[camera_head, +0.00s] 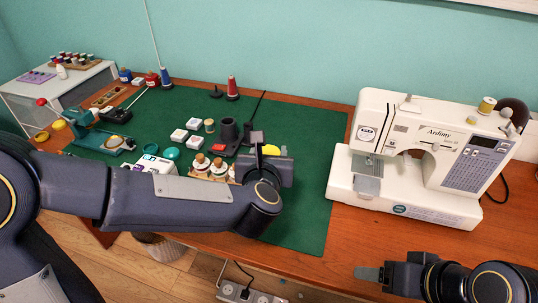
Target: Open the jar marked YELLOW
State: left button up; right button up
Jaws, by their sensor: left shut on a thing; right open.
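My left arm reaches in from the left across the table. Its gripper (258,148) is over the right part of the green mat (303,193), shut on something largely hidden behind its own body. A yellow rounded piece (272,150) shows right at this gripper; I cannot tell whether it is a jar's lid, and no YELLOW marking is readable. My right gripper (372,272) is open and empty at the lower right, near the table's front edge, away from the jars.
A white sewing machine (425,207) stands on the right. A white shelf unit (25,88) is at the far left. The mat's right strip is clear.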

pick_arm(q)
jog(key=d+v, duration=0.1)
jog(key=v, duration=0.8)
jog(key=shift+r, duration=0.35)
jog(key=shift+w, duration=0.1)
jog(key=o, duration=0.5)
jog(key=c, duration=0.8)
jog(key=shift+o, duration=0.2)
